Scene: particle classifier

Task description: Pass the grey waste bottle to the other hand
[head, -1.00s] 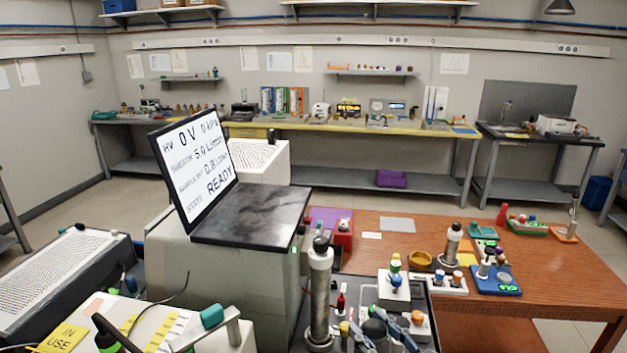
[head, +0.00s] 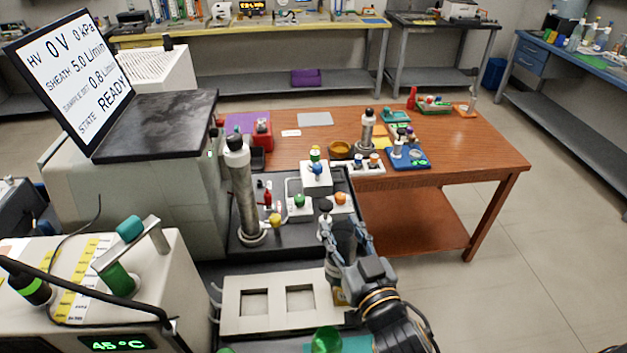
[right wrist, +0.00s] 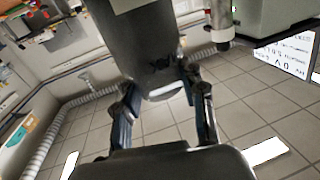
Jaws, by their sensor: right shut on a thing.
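The grey waste bottle (head: 343,235) is dark grey. My right gripper (head: 346,233) is shut on it and holds it in front of the black bench top, at the lower middle of the head view. In the right wrist view the bottle (right wrist: 145,48) fills the upper middle, between the two fingers of the right gripper (right wrist: 163,98). Its end and a pale patch show there, with the floor behind. The fingers and arm hide part of the bottle in the head view. My left gripper is in neither view.
A tall metal cylinder (head: 242,195) stands left of the held bottle. A beige tray with two square openings (head: 270,317) lies below. A wooden table (head: 455,150) with small items is behind. A white box with a green display (head: 170,260) is at lower left. The floor at right is clear.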

